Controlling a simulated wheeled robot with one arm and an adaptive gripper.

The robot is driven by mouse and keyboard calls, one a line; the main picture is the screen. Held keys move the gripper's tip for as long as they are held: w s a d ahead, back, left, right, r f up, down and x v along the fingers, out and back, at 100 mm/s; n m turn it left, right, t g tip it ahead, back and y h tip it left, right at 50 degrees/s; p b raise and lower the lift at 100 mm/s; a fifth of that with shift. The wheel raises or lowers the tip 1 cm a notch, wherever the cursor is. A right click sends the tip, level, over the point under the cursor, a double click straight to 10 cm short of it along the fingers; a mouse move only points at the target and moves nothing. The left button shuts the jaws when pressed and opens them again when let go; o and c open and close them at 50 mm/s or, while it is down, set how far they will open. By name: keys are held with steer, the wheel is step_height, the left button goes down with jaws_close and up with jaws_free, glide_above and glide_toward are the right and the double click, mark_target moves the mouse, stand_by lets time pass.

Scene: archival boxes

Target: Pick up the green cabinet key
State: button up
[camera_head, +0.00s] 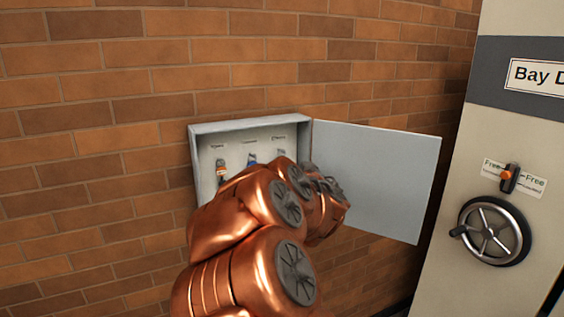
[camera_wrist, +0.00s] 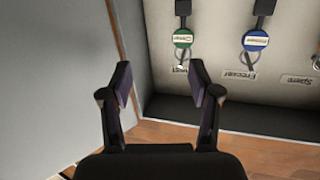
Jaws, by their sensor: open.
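The wrist view appears upside down. My gripper (camera_wrist: 161,80) is open and empty, its two fingers apart. The green tag lies beyond the fingertips, toward the right finger in the wrist view, and is not between them. In the head view, my copper arm covers my gripper and most of the cabinet's right side, so the green key cannot be made out clearly there.
A blue-tagged key (camera_wrist: 255,40) hangs beside the green one. An orange-tagged key (camera_head: 220,168) hangs at the cabinet's left. The cabinet door (camera_head: 385,180) stands open to the right. A shelving unit with a handwheel (camera_head: 494,231) stands farther right, against the brick wall (camera_head: 100,130).

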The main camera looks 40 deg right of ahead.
steer(key=w+d+f+n+t+y+p, duration=0.1)
steer(key=w+d+t+y+p, duration=0.1)
steer(key=w, duration=0.6)
steer(key=shift+w+d+n+t+y+p, duration=0.15)
steer(key=shift+w+n+t+y+p, duration=0.4)
steer(key=shift+y, duration=0.45)
steer(key=shift+s+f, duration=0.1)
steer(key=shift+s, duration=0.1)
steer(key=c, duration=1.1)
steer(key=shift+r+b, duration=0.25)
steer(key=shift+b, duration=0.1)
